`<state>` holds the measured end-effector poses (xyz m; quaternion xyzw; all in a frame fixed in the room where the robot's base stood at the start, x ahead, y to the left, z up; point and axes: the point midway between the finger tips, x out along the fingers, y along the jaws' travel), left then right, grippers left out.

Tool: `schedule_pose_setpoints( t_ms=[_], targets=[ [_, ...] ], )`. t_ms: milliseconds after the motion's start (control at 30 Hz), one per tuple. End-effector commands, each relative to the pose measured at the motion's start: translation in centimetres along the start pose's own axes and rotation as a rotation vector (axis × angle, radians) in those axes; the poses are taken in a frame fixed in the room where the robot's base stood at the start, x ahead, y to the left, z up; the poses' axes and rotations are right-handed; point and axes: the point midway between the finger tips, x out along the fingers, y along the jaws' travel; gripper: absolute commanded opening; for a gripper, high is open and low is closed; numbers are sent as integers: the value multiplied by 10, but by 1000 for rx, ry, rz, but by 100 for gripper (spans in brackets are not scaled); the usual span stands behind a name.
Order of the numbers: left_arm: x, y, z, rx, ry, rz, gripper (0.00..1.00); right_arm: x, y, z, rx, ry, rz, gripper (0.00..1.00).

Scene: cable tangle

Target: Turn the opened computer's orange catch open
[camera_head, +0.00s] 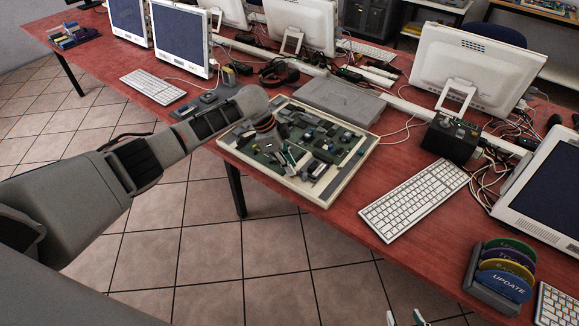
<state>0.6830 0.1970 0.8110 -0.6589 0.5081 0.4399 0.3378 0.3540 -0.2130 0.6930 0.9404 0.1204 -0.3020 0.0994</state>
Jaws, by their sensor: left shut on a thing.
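The opened computer (325,190) lies flat on the red table, a pale tray-like case with a green circuit board and dark parts inside. My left gripper (291,168) reaches down into it from the left, with its fingertips low over the front middle of the board. Its fingers are shut on a small part there, which appears to be the orange catch. The catch is hidden by the fingers, and its turn angle cannot be told. My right gripper (405,319) shows only its fingertips at the bottom edge, apart and empty, over the floor in the picture.
A grey closed computer lid (339,101) lies behind the opened computer. White keyboards (414,198), a black box (451,138), monitors and loose cables surround it. A rack of coloured discs (501,270) stands at the right. The table's front edge is close.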

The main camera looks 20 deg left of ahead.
Motion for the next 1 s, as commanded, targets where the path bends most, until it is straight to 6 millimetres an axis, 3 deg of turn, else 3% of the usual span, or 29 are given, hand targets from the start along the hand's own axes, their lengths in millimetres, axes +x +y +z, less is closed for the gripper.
schedule_pose_setpoints(
  t_ms=[300, 700, 1000],
  targets=[
    [5, -3, 1, 271, 0, 115, 0, 12, -11, -10, -19, 63, -26, 40],
    [5, -5, 0, 506, -2, 213, 0, 32, -15, 29, -17, 35, -25, 40],
    [3, -5, 0, 569, -3, 239, 0, 36, -17, 38, -11, 28, -25, 40]
  ],
)
